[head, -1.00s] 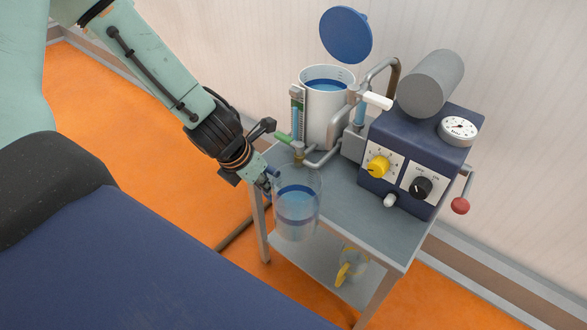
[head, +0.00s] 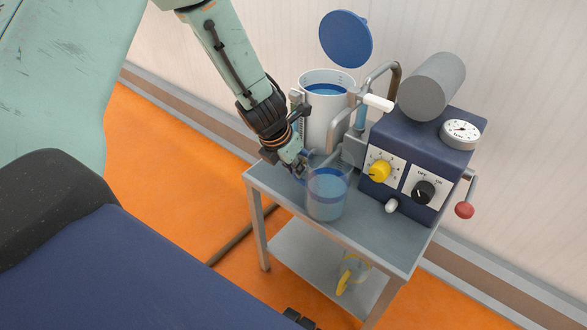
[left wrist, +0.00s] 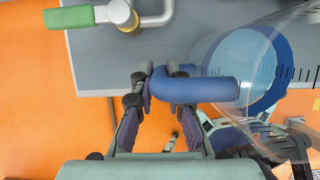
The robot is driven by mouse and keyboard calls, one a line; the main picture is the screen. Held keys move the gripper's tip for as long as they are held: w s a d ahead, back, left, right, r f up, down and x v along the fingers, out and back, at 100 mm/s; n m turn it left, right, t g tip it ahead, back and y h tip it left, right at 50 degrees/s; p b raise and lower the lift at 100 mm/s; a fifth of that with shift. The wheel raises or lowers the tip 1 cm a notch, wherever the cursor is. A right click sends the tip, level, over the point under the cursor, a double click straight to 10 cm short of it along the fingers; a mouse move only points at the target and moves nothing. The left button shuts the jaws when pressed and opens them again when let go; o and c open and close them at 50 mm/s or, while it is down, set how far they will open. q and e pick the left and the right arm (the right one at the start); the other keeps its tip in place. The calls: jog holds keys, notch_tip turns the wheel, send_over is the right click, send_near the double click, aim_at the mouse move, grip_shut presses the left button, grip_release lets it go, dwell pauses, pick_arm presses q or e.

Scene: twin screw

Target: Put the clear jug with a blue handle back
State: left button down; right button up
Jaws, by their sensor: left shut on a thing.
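The clear jug (head: 327,197) with a blue handle is upright over the front left part of the grey cart top, with blue liquid inside. I cannot tell whether its base touches the top. My left gripper (head: 303,169) is shut on its handle, on the jug's left side. In the left wrist view, the blue handle (left wrist: 195,90) sits at the fingertips (left wrist: 164,82), and the clear wall of the jug fills the upper right. A dark part at the bottom edge of the head view may be my right gripper (head: 299,318); its fingers are unclear.
The cart (head: 375,232) carries a navy machine (head: 415,160) with knobs and a red-ended lever (head: 464,209). A white vessel (head: 326,115) with blue liquid stands behind the jug. A yellow-handled clear jug (head: 353,270) is on the lower shelf. Bare top lies right of the held jug.

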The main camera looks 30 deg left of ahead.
pick_arm(q)
jog(key=shift+f, duration=0.3)
jog(key=shift+a, duration=0.1)
jog(key=shift+f, duration=0.1)
jog(key=c, duration=1.3)
grip_release()
jog(key=shift+c, duration=0.2)
jog(key=shift+s+r, duration=0.1)
jog(key=shift+r, duration=0.3)
jog(key=p+v, duration=0.9)
jog(key=v, duration=0.2)
jog(key=shift+r, duration=0.2)
jog(key=shift+s, duration=0.15)
